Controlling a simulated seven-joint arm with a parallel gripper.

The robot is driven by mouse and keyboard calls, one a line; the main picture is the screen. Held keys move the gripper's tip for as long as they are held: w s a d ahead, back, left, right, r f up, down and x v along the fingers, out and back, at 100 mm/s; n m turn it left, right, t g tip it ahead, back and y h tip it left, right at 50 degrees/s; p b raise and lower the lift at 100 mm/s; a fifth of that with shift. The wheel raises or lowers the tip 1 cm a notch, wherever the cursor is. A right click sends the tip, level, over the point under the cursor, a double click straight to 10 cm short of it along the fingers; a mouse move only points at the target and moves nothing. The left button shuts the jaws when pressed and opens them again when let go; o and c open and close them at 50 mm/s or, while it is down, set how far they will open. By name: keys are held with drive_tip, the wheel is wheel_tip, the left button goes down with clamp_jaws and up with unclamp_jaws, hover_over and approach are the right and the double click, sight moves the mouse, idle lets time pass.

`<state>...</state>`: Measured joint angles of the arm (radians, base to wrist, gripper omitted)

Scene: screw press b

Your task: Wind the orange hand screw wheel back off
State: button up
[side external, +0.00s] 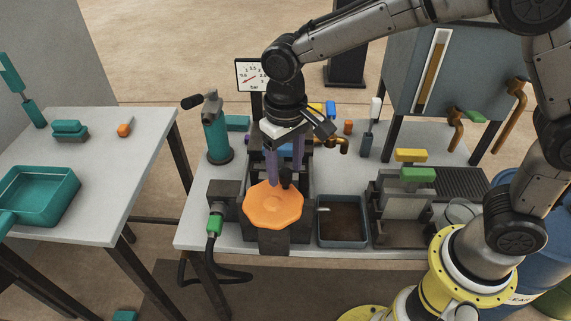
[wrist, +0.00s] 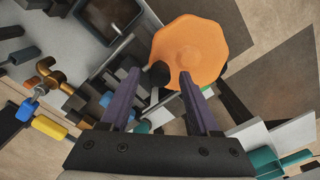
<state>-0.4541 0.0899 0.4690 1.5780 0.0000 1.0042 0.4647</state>
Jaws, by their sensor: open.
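The orange hand screw wheel (side external: 273,208) is a flat many-sided disc at the front of the dark press (side external: 308,185). A dark knob (side external: 286,178) stands up at its back edge. In the wrist view the wheel (wrist: 189,52) is at upper middle, with the round dark knob (wrist: 159,73) at its lower left rim. My gripper (side external: 285,182) points down over the back part of the wheel. Its two purple fingers are apart, with the knob close to them; I cannot tell whether they touch it. In the wrist view my gripper (wrist: 160,80) is open, and nothing is clamped between the fingers.
A dark tray (side external: 343,231) and a block with a green handle (side external: 417,174) stand to the right. A hose with a green fitting (side external: 214,224) hangs at the left. The left table holds a teal tray (side external: 48,190).

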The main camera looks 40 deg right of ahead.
clamp_jaws()
idle(0.3)
drive_tip(key=shift+w+n, duration=0.1)
drive_tip(key=shift+n, duration=0.2)
